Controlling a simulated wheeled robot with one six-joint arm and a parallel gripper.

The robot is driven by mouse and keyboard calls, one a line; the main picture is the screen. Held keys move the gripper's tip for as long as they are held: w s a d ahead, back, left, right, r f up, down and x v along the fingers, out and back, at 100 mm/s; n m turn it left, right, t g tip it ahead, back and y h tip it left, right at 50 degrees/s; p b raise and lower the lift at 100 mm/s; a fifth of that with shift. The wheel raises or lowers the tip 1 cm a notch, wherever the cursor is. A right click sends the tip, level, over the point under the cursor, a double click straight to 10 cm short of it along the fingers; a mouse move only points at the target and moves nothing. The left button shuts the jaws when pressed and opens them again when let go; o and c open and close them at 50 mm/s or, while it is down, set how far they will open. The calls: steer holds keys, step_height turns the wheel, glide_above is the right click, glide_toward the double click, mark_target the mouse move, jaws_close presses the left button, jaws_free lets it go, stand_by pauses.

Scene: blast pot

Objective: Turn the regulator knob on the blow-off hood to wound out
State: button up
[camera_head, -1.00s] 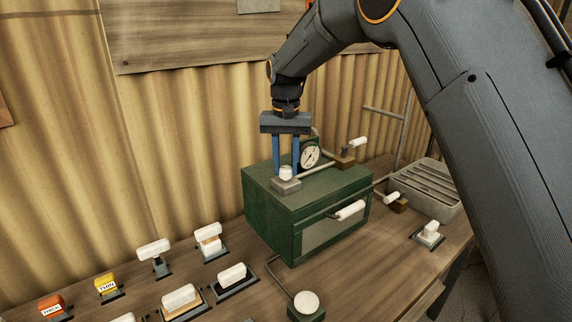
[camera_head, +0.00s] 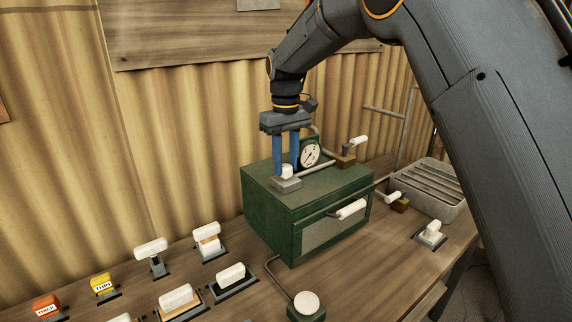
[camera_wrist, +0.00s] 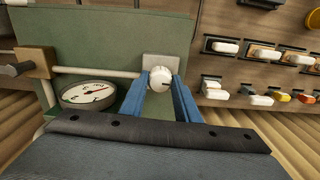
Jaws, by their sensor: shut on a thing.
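The green blow-off hood (camera_head: 265,207) stands on the wooden bench. Its white regulator knob (camera_head: 287,171) sits on a small grey block (camera_head: 286,185) on top of the hood, near the left end of a pipe. My gripper (camera_head: 287,170) points down over the knob, with its blue fingers on either side of it. In the wrist view my gripper (camera_wrist: 160,80) is shut on the knob (camera_wrist: 160,78), which has a dark mark on its face. A round gauge (camera_head: 310,154) stands just right of the fingers; it also shows in the wrist view (camera_wrist: 89,94).
A brass-coloured valve block with a white lever (camera_head: 358,141) is at the hood's back right. A white-handled latch (camera_head: 351,209) is on its front. Several white-handled switches (camera_head: 231,274) line the bench at left. A ribbed grey tray (camera_head: 428,190) stands right.

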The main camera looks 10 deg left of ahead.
mark_target(286, 166)
steer(key=n, duration=0.4)
steer(key=shift+n+b, duration=0.3)
steer(key=shift+b, duration=0.05)
steer(key=n, duration=0.4)
steer(key=shift+n+b, duration=0.3)
steer(key=shift+b, duration=0.1)
steer(key=n, duration=0.4)
steer(key=shift+b, duration=0.35)
steer(key=n, duration=0.5)
steer(key=shift+r+b, duration=0.1)
steer(key=shift+b, duration=0.2)
steer(key=o, duration=1)
steer(key=shift+o, duration=0.2)
steer(key=shift+r+b, duration=1.25)
steer(key=shift+r, duration=2.6)
